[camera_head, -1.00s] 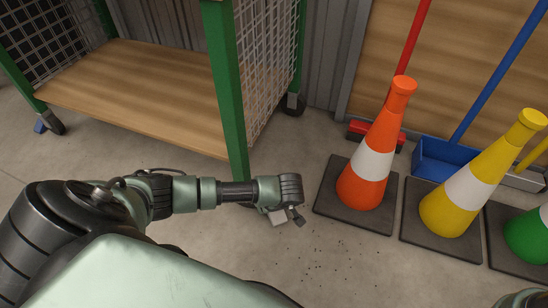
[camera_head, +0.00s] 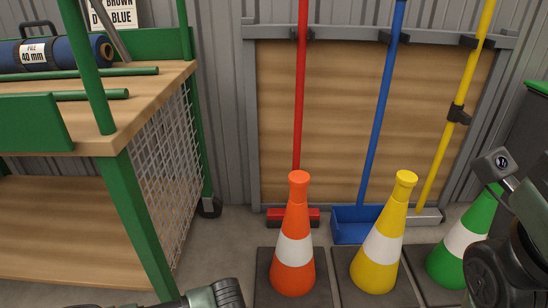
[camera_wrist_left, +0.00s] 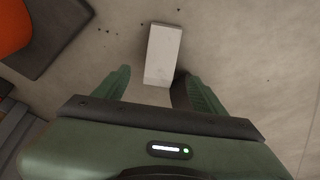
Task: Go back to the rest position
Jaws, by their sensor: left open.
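My left gripper (camera_wrist_left: 154,76) is open in the left wrist view, pointing down at the concrete floor. A pale grey block (camera_wrist_left: 163,52) shows between and beyond its fingertips; neither finger visibly grips it, and I cannot tell its exact height. In the head view only part of my left arm (camera_head: 205,297) shows at the bottom edge, near the orange cone; its fingers are out of frame. My right arm (camera_head: 505,255) is folded up at the right edge of the head view. Its fingers do not show.
Orange (camera_head: 294,250), yellow (camera_head: 380,257) and green (camera_head: 458,250) cones stand on dark bases ahead. Red, blue and yellow long-handled tools lean on the wooden panel (camera_head: 270,130). A green-framed workbench (camera_head: 135,215) with a blue roll (camera_head: 45,54) is at left.

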